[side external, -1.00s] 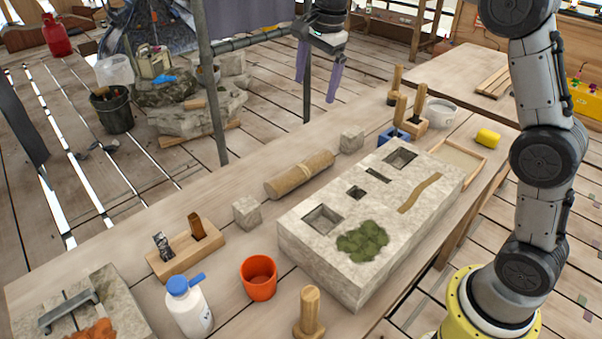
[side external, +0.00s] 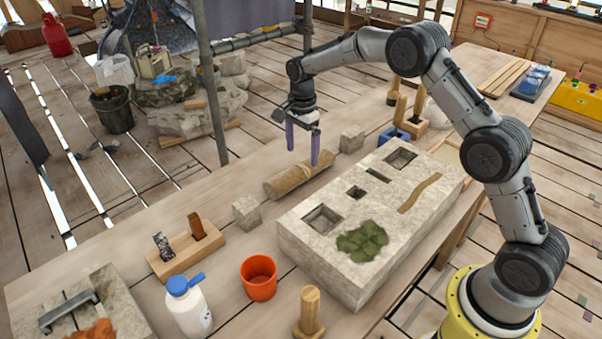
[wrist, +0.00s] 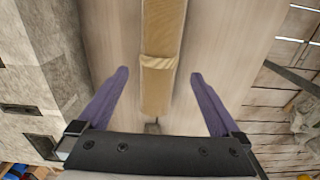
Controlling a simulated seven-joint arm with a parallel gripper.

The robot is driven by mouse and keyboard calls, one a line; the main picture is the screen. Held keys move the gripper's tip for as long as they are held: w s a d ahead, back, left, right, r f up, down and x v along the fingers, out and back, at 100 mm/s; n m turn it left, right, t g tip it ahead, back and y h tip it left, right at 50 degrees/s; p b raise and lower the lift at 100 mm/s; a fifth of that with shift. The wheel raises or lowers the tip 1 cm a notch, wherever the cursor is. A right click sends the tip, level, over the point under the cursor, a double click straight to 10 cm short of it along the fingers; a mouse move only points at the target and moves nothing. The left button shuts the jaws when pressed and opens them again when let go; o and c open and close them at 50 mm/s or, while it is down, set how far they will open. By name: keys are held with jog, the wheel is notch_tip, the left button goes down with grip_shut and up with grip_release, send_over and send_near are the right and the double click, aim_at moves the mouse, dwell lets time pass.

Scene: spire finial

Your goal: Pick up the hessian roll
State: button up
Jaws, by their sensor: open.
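The hessian roll (side external: 296,177) is a tan cylinder lying on the wooden table, behind the stone slab. My gripper (side external: 302,158) is open and empty, just above the roll towards its right end, with its purple fingers pointing down. In the wrist view the roll (wrist: 160,60) runs up the picture between the two open fingers of my gripper (wrist: 159,75), with a raised band around it. Clear space shows between each finger and the roll.
The pale stone slab (side external: 345,270) with sockets and a moss patch lies in front of the roll. Small stone cubes stand near both ends, one left (side external: 246,212) and one right (side external: 351,139). An orange cup (side external: 258,288) and a white bottle (side external: 187,312) stand at the front.

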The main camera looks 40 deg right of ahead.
aim_at(301, 166)
jog(key=shift+s+a+f, duration=0.1)
jog(key=shift+a+f, duration=0.05)
jog(key=shift+f, duration=1.25)
jog(key=shift+a+f, duration=0.1)
jog(key=shift+f, duration=1.3)
grip_shut()
